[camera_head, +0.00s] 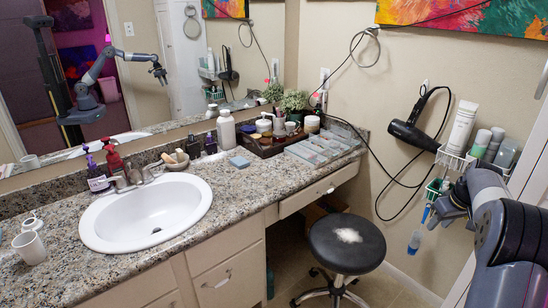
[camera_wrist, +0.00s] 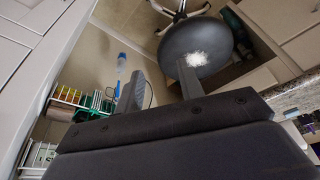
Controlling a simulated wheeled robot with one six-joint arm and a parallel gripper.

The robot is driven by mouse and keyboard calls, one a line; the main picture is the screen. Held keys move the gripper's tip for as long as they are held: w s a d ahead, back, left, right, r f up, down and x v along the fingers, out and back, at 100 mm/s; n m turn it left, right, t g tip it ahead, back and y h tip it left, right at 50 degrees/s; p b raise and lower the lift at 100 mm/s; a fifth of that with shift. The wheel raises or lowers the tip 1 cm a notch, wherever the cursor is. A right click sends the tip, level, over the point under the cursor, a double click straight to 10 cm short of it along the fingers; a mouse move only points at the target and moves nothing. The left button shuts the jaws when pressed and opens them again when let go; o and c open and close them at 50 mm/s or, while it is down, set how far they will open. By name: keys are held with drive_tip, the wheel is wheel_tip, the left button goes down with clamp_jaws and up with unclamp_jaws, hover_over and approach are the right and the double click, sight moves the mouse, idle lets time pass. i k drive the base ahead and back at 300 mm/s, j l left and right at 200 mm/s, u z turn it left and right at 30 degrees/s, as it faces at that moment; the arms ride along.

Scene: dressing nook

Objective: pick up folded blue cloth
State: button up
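My gripper (camera_head: 440,213) is at the right of the head view, in front of the wall and right of the stool, well away from the cloth. In the wrist view my gripper (camera_wrist: 160,84) shows two dark fingers apart with nothing between them, with the stool and floor beyond.
A round black stool (camera_head: 345,242) with a white fuzzy patch stands before the counter. The sink (camera_head: 147,214) is left of the cloth. A tray of bottles (camera_head: 265,146) and a flat case (camera_head: 322,149) stand right of it. A hair dryer (camera_head: 416,130) and wire baskets hang on the wall.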

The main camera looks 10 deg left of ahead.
sight(241, 163)
drive_tip(key=i+j+u, duration=0.7)
drive_tip(key=i, duration=0.3)
drive_tip(key=i+j+u, duration=0.35)
drive_tip(key=i, duration=0.2)
